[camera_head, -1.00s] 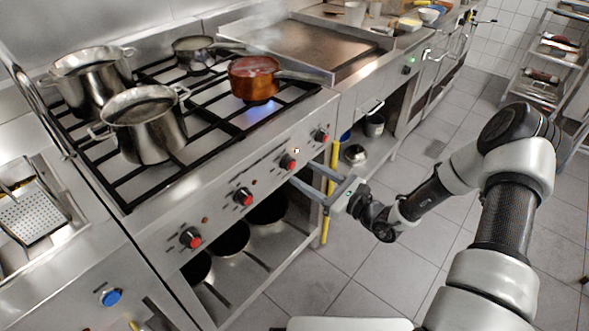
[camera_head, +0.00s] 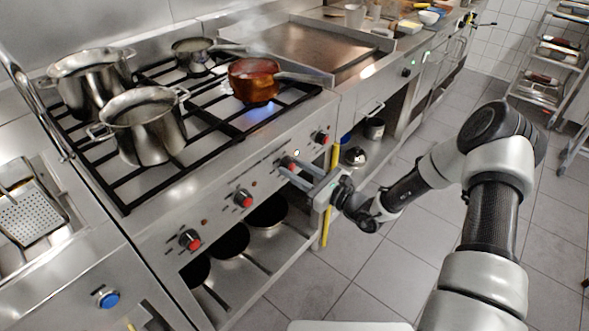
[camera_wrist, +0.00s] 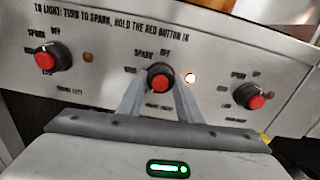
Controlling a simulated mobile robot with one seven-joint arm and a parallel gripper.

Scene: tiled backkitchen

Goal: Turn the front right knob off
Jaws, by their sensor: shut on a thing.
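The stove front has a row of black knobs with red centres. My gripper (camera_head: 287,167) reaches the third knob from the left, under the copper pan's side of the stove. In the wrist view, the two fingers of my gripper (camera_wrist: 160,82) stand on either side of this knob (camera_wrist: 160,77) and are shut on it. The label under it is too blurred to read surely. A small lamp (camera_wrist: 190,78) just right of it is lit. A blue flame (camera_head: 257,111) burns under the copper pan (camera_head: 254,82).
A knob (camera_wrist: 53,58) sits to the left and another (camera_wrist: 248,96) to the right of the held one. Steel pots (camera_head: 146,125) stand on the left burners. A yellow upright (camera_head: 329,215) is close to my gripper.

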